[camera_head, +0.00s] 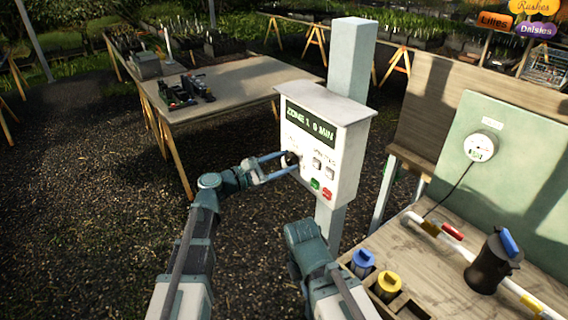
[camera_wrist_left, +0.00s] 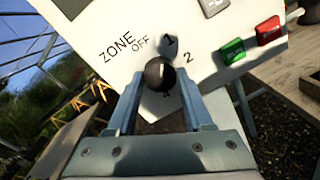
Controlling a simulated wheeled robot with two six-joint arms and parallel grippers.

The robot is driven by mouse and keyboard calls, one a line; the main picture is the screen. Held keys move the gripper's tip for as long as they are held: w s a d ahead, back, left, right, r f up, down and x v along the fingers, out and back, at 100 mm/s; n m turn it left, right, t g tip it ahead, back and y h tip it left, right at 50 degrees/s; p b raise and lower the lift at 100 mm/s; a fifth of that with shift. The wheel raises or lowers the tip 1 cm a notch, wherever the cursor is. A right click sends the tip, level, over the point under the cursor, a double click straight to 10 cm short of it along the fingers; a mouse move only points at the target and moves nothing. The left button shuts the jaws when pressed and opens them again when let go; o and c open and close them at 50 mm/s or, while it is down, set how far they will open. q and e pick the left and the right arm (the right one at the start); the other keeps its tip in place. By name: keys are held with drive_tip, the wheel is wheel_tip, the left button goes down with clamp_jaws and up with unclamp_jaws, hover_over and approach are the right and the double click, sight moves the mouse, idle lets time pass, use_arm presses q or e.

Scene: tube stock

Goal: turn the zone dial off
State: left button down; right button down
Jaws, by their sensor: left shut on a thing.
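The control box (camera_head: 346,138) is white, mounted on a post, and its display (camera_head: 311,121) reads "ZONE 1 0 MIN". The zone dial (camera_head: 290,158) is a round black knob at the box's lower left. In the left wrist view the dial (camera_wrist_left: 159,74) sits below the labels "ZONE" and "OFF", with a "2" to its right. I cannot clearly tell where its pointer aims. My left gripper (camera_head: 286,164) is shut on the dial, one finger on each side in the left wrist view (camera_wrist_left: 160,88). My right gripper is not in view; only its arm shows.
A green button (camera_head: 315,184) and a red button (camera_head: 326,193) sit low on the box, with grey switches above. A wooden bench (camera_head: 404,237) at right holds blue and yellow capped parts and a dark jug (camera_head: 491,265). Another table (camera_head: 243,83) stands behind left.

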use_arm(q)
drive_tip(key=n, duration=0.3)
drive_tip(key=shift+f, duration=0.1)
drive_tip(key=shift+s+n+b, duration=0.1)
drive_tip(key=shift+n+b, duration=0.25)
drive_tip(key=shift+n, duration=1.75)
drive_tip(key=shift+c, duration=1.5)
unclamp_jaws()
drive_tip(key=v, duration=1.3)
drive_tip(key=shift+s+a+f, duration=0.2)
drive_tip(key=shift+s+a, duration=0.05)
drive_tip(key=shift+a, duration=0.05)
drive_tip(key=shift+d, duration=0.1)
